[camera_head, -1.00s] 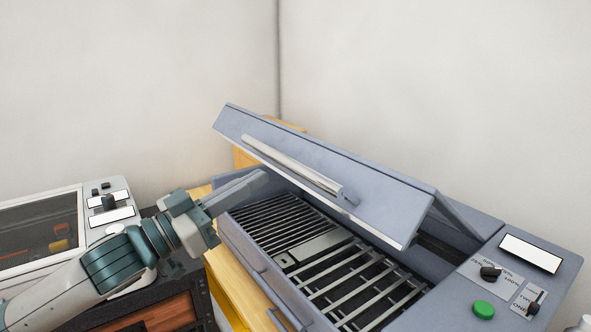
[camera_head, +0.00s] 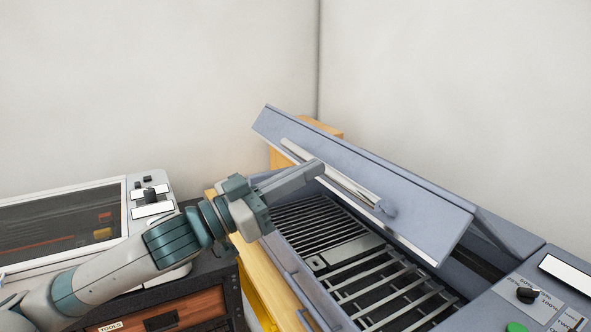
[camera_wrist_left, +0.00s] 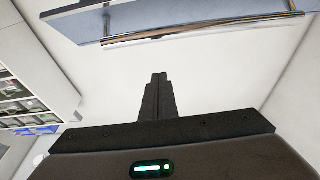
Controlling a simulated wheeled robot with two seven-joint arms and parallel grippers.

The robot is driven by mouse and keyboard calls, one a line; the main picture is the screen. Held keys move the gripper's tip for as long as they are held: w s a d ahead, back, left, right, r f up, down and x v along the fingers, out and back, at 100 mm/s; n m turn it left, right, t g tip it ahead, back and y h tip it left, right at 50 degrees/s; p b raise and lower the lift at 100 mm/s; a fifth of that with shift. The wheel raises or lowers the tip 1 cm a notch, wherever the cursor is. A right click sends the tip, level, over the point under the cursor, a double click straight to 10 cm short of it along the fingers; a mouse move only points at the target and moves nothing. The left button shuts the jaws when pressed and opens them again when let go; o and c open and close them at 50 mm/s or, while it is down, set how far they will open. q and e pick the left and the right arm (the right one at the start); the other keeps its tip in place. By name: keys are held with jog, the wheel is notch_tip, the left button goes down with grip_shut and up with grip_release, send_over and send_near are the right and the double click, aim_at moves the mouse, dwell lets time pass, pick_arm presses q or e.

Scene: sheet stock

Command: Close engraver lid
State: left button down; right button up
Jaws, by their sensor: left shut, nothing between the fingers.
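The engraver (camera_head: 300,291) is a blue-grey machine with a slatted bed inside. Its lid (camera_head: 420,208) is tilted up, partly open, with a long pale handle bar (camera_head: 330,176) along its front face. My left gripper (camera_head: 318,168) is shut and empty, its fingertips close to the left part of the handle; I cannot tell whether they touch. In the left wrist view the shut fingers (camera_wrist_left: 158,80) point toward the lid (camera_wrist_left: 160,18), whose edge and bar show at the top, with a gap between them in the picture. My right gripper is not in view.
A control panel (camera_head: 550,292) with a knob and a green button is on the engraver's right. A second machine with a dark window (camera_head: 60,225) stands at left on a black-framed tool cabinet (camera_head: 215,290). A pale wall (camera_head: 160,80) is behind.

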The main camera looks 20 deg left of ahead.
pick_arm(q)
jog(key=w+d+f+p, duration=0.2)
jog(key=w+d+p, duration=0.1)
jog(key=w+p, duration=0.1)
jog(key=shift+w+d+p, duration=0.4)
jog(key=shift+p, duration=0.2)
jog(key=shift+f, duration=0.25)
dwell(0.3)
